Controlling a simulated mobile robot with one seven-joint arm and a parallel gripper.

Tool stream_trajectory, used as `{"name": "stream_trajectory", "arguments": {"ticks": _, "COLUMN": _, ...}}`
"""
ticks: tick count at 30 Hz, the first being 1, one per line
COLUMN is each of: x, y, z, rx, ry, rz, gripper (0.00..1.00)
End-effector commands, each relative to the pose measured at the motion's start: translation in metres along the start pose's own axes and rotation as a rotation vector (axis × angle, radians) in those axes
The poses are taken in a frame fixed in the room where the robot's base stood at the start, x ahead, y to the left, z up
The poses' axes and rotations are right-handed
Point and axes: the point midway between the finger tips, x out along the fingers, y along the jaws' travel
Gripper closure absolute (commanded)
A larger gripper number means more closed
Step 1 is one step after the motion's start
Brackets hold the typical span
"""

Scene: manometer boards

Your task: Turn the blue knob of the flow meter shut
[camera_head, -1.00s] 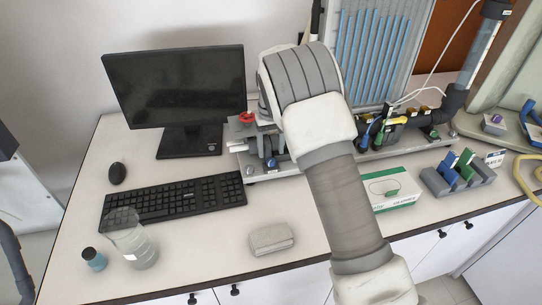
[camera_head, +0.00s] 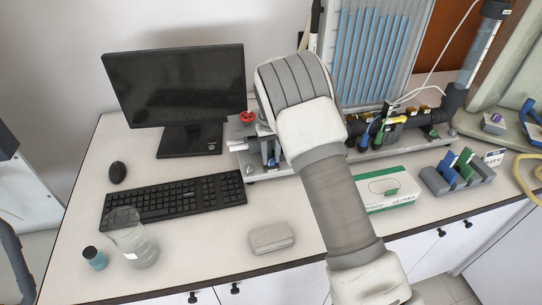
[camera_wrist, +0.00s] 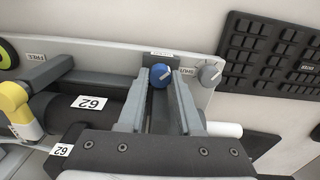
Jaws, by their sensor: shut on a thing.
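The blue knob (camera_wrist: 160,75) sits between my two grey fingertips in the wrist view, with a pale line across its face. My gripper (camera_wrist: 162,82) is shut on it. A small label stands just beyond the knob, its text too small to read. In the head view the blue knob (camera_head: 272,163) shows as a small spot low on the grey board (camera_head: 262,177), just left of my arm. My arm hides the fingers and part of the board there.
A grey knob (camera_wrist: 210,73) stands close right of my fingers, near a SHUT label. A dark pipe (camera_wrist: 95,103) and a yellow-handled fitting (camera_wrist: 25,117) lie to the left. The keyboard (camera_head: 175,198), a red handwheel (camera_head: 247,117) and a white-green box (camera_head: 388,190) are nearby.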

Motion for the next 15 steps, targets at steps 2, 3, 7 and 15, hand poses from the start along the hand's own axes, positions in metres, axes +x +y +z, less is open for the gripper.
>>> {"name": "stream_trajectory", "arguments": {"ticks": 2, "x": -0.0003, "y": 0.0, "z": -0.0001, "rx": 0.0, "ry": 0.0, "rz": 0.0, "gripper": 1.0}}
{"name": "stream_trajectory", "arguments": {"ticks": 3, "x": -0.0004, "y": 0.0, "z": -0.0001, "rx": 0.0, "ry": 0.0, "rz": 0.0, "gripper": 1.0}}
{"name": "stream_trajectory", "arguments": {"ticks": 7, "x": 0.0001, "y": 0.0, "z": -0.0002, "rx": 0.019, "ry": 0.001, "rz": 0.0, "gripper": 1.0}}
{"name": "stream_trajectory", "arguments": {"ticks": 15, "x": 0.0008, "y": -0.0001, "z": -0.0004, "rx": 0.224, "ry": 0.001, "rz": 0.0, "gripper": 1.0}}
